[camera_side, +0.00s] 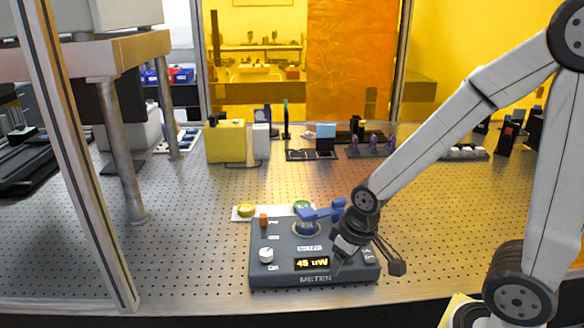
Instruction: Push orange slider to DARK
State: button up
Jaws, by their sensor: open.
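The orange slider (264,219) is a small block near the upper left of the dark grey meter box (262,279). Labels lie beside it, too small to read. The box's display (312,263) shows what looks like 45 uW. My gripper (368,257) is open over the right side of the box, well to the right of the slider and apart from it. It hides part of the box's right side. Whether it touches the box I cannot tell.
A blue lever-like part (320,213) stands on the box between the slider and my gripper. A white knob (266,255) sits below the slider. Yellow (247,210) and green (302,205) round pieces lie behind the box.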

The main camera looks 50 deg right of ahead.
aim_at(264, 216)
jog(key=shift+o, duration=0.4)
jog(key=shift+w+r, duration=0.1)
jog(key=shift+w, duration=0.2)
jog(key=w+d+r+m+g, duration=0.1)
jog(key=w+m, duration=0.2)
jog(key=w, duration=0.5)
jog(key=w+r+m, duration=0.2)
jog(key=w+m, duration=0.1)
jog(key=w, duration=0.5)
jog(key=w+d+r+m+g, duration=0.1)
jog(key=w+r+m, duration=0.1)
jog(key=w, duration=0.6)
jog(key=shift+w+d+m+g, duration=0.3)
jog(key=shift+m, duration=0.2)
jog(key=shift+f, duration=3.85)
grip_shut()
